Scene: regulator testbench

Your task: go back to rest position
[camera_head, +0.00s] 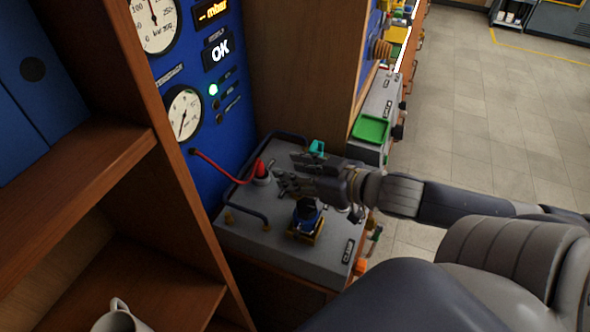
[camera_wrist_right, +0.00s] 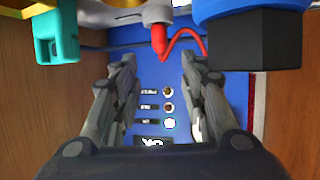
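My right arm reaches in from the right in the head view. Its gripper (camera_head: 288,174) is over the grey testbench (camera_head: 250,238), between a teal part (camera_head: 316,148) and a blue and black regulator (camera_head: 307,216) in a yellow holder. The right wrist view shows this gripper's fingers (camera_wrist_right: 158,68) apart, with nothing held between them. A red connector (camera_head: 260,169) with a red hose lies beyond the fingertips; it also shows in the wrist view (camera_wrist_right: 159,42). My left gripper is in neither view.
A blue panel (camera_head: 232,140) with gauges, an OK display and a lit green lamp (camera_head: 213,90) stands behind the bench. A wooden shelf (camera_head: 75,190) with a white mug (camera_head: 119,318) is at left. A green tray (camera_head: 370,129) is beyond the arm. Open floor (camera_head: 480,110) lies right.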

